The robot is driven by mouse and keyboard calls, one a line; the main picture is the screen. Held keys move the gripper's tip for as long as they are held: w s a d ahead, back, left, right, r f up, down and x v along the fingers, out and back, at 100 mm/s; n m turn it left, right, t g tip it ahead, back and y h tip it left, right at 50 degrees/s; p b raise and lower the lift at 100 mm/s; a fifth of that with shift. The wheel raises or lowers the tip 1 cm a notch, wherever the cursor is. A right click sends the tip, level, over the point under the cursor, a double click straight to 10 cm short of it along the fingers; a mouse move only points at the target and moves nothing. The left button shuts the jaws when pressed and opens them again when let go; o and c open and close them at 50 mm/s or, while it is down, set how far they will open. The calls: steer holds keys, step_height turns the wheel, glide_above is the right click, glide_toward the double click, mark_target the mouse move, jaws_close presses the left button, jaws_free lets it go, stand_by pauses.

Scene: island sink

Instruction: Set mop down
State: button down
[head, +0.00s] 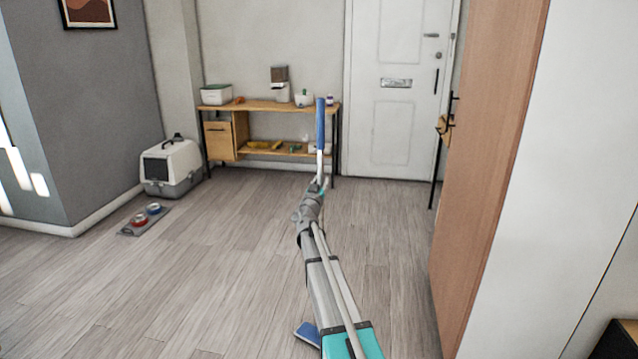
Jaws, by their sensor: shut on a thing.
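The mop (320,125) stands roughly upright in the head view, with its blue grip at the top and a short white length of pole below it. A flat blue piece that looks like the mop head (307,334) shows low down, beside my arm. The pole between is hidden behind my arm. I cannot tell whether the mop head touches the floor.
A wooden bench (262,106) with containers stands at the back wall. A pet carrier (171,166) and a mat with two bowls (145,218) are on the left. A wooden door or panel (490,170) stands close on the right. The floor (200,265) left of my arm is clear.

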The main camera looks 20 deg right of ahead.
steer(key=shift+f+b, duration=0.55)
steer(key=shift+c, duration=1.8)
jaws_free()
